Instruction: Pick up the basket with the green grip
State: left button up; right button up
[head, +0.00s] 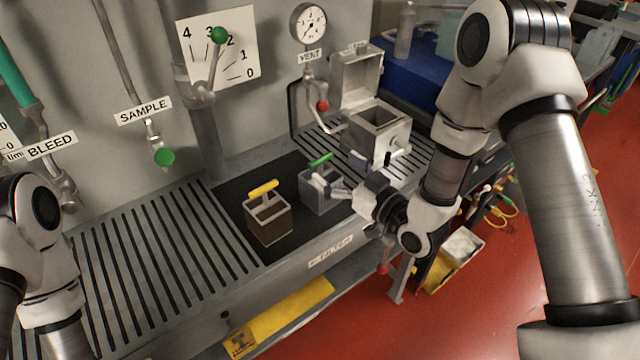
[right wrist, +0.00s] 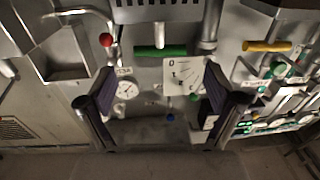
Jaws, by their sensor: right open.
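The basket with the green grip (head: 318,200) is a small grey box with a green bar (head: 320,160) on top. It stands on the dark mat, beside a brown basket with a yellow grip (head: 268,224). My right gripper (head: 346,178) is open and empty just right of the grey basket, partly hiding its right side. In the right wrist view, the green bar (right wrist: 160,50) lies between the lines of the two spread fingers (right wrist: 160,78), beyond their tips. The yellow bar (right wrist: 267,46) is farther right there. My left gripper is out of view; only part of its arm shows.
An open metal box (head: 378,132) with a raised lid stands behind my right gripper. A wall with pipes, a gauge (head: 309,24) and a numbered dial plate (head: 243,45) rises behind the bench. The slotted tray (head: 150,262) at left is clear.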

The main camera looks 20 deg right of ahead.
aim_at(322, 159)
jog(key=p+x, duration=0.1)
jog(key=x, duration=0.4)
jog(key=shift+f, duration=0.1)
jog(key=shift+s, duration=0.1)
jog(key=shift+c, duration=0.4)
jog(key=shift+f, duration=0.1)
jog(key=c, duration=0.5)
grip_shut()
